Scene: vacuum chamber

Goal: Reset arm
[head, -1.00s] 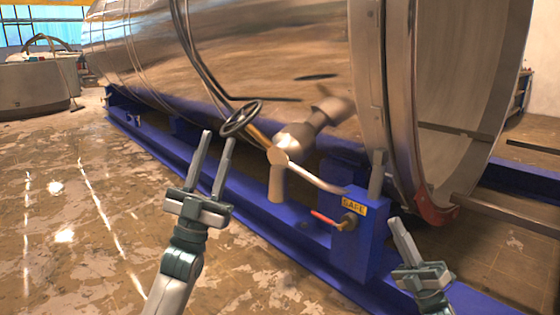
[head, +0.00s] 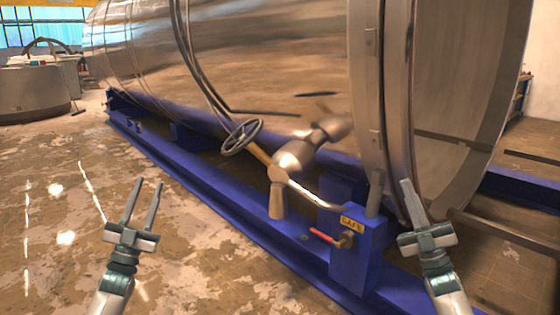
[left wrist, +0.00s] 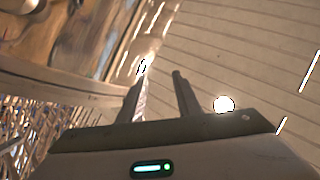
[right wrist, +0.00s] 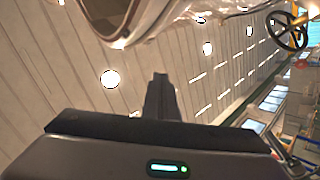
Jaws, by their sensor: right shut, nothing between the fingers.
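My left gripper (head: 148,184) is raised over bare floor at the left, fingers pointing up and apart with nothing between them. The left wrist view shows the two fingers (left wrist: 160,75) apart in front of the ceiling. My right gripper (head: 407,183) points up in front of the chamber's end ring, its fingers together and empty. In the right wrist view the closed fingers (right wrist: 160,78) look like one dark post. Neither gripper holds anything. In the head view, the right gripper overlaps the ring; I cannot tell whether they touch.
The large steel chamber (head: 265,75) lies on a blue frame (head: 215,180). A handwheel (head: 241,137) and a metal lever arm (head: 310,193) stick out from its side. A red handle (head: 322,236) sits under a yellow SAFE label (head: 352,222). The floor at left is clear.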

